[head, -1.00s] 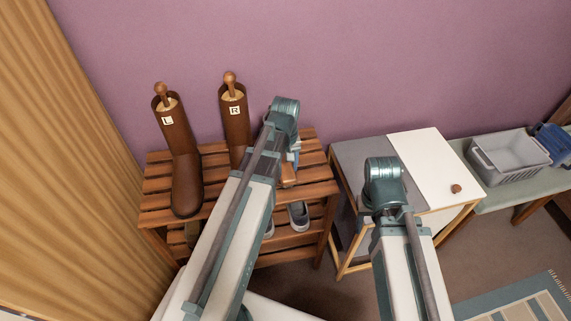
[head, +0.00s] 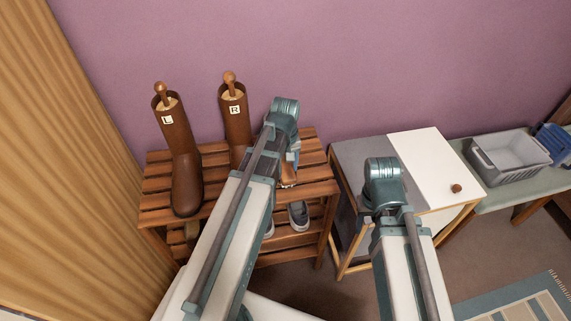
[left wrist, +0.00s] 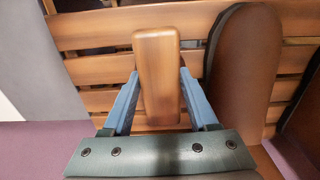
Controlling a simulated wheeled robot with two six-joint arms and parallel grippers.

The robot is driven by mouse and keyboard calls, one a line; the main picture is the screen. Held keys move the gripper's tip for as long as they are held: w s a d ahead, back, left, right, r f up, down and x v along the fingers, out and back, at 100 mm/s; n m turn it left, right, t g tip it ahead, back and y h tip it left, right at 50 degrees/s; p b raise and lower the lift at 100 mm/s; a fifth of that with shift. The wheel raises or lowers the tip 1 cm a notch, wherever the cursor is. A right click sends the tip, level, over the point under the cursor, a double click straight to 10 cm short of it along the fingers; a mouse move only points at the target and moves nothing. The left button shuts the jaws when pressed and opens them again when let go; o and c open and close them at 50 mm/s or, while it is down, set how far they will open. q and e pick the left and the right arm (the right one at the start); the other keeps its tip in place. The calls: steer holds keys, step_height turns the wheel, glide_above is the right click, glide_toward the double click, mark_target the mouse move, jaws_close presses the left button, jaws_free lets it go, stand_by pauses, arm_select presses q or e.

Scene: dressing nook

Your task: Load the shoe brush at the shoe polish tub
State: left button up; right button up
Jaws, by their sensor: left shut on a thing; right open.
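My left gripper (left wrist: 155,105) is shut on a brown wooden block, the shoe brush (left wrist: 157,75), between its two blue fingers. It is over the slatted wooden rack. In the head view the brush (head: 289,175) is mostly hidden behind my left arm, with a pale lower edge showing. My left gripper (head: 293,157) shows only in part there. My right gripper (head: 382,207) is open over the small table, its fingers largely hidden by its own wrist. I cannot make out the shoe polish tub.
Boots marked L (head: 183,160) and R (head: 234,115) stand on the rack (head: 155,200), left of the brush. Shoes (head: 299,214) sit on the lower shelf. A grey basket (head: 505,165) stands further right.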

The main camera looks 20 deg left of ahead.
stand_by(0.3)
arm_select(q)
step_height(320, 180, up, 7)
steer(key=p, duration=0.7)
stand_by(0.5)
steer(key=shift+r, duration=0.2)
